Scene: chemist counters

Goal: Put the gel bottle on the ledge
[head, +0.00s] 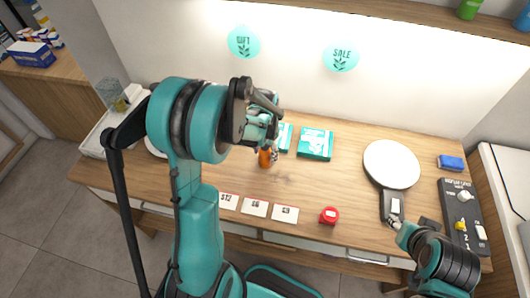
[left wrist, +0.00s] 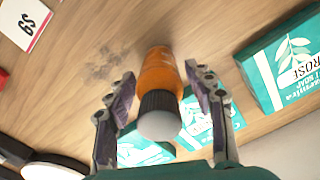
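An orange bottle (head: 265,158) with a dark cap, which seems to be the gel bottle, stands on the wooden counter. My left gripper (head: 268,132) is above it, partly hiding it. In the left wrist view the bottle (left wrist: 160,70) lies between the two spread fingers of the gripper (left wrist: 160,78), cap toward the camera. The ledge (head: 400,14) runs along the wall at the top. My right gripper (head: 397,222) is low at the right, its fingers too small to judge.
Teal soap boxes (head: 315,143) stand just right of the bottle. Price cards (head: 255,207) and a red item (head: 329,215) lie in front. A round white mirror (head: 391,164) lies at right. A green bottle (head: 469,8) and a blue one stand on the ledge's right end.

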